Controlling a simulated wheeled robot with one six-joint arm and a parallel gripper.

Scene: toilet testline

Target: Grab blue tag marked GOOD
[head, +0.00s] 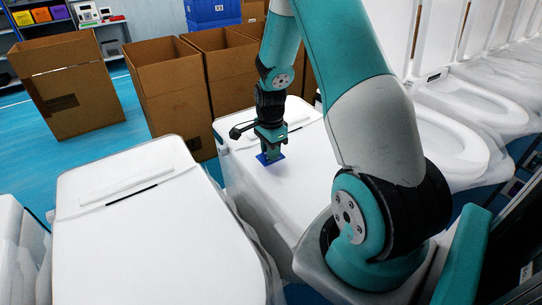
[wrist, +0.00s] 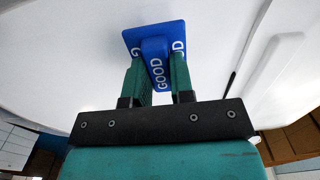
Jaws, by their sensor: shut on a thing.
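The blue tag (wrist: 157,66) has white GOOD lettering, and its upright middle part lies between the two green fingers in the wrist view. My gripper (wrist: 158,75) is shut on this middle part. In the head view the blue tag (head: 270,158) is a small blue patch under my gripper (head: 269,150), at the white lid of a toilet unit (head: 300,190). The fingers hide parts of the lettering on the tag's base. I cannot tell whether the base touches the lid.
Another white toilet unit (head: 155,240) stands at the left. Open cardboard boxes (head: 172,95) stand behind. White toilets (head: 450,140) line the right side. A shelf (head: 65,20) with small coloured things is at the back left. Blue floor (head: 105,140) shows between the boxes and units.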

